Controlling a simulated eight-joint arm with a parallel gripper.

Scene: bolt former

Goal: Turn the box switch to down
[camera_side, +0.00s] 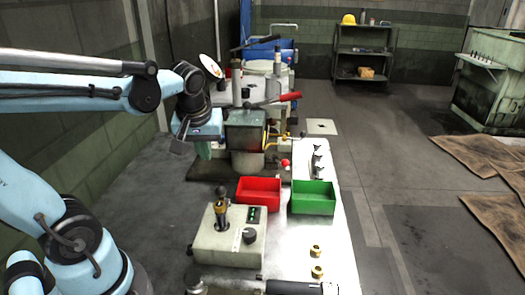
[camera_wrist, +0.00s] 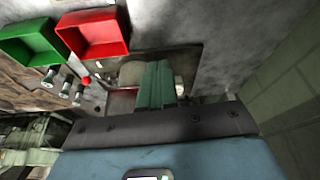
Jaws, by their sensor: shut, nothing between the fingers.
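A pale grey-green control box (camera_side: 226,248) stands at the near end of the bench in the side view. On its top are a black round knob switch (camera_side: 249,236), a lever with a dark ball top (camera_side: 222,204) and a small panel with green marks (camera_side: 254,214). The knob's pointing direction is too small to tell. My gripper (camera_side: 203,154) hangs behind and above the box, beside the machine, well apart from the switch. In the wrist view its green fingers (camera_wrist: 157,72) are together with nothing between them. The control box does not show in the wrist view.
A red bin (camera_side: 259,191) and a green bin (camera_side: 313,198) stand behind the box. The machine with a red-handled lever (camera_side: 290,97) is close to my gripper's right. A dark bar (camera_side: 290,287) lies along the near edge.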

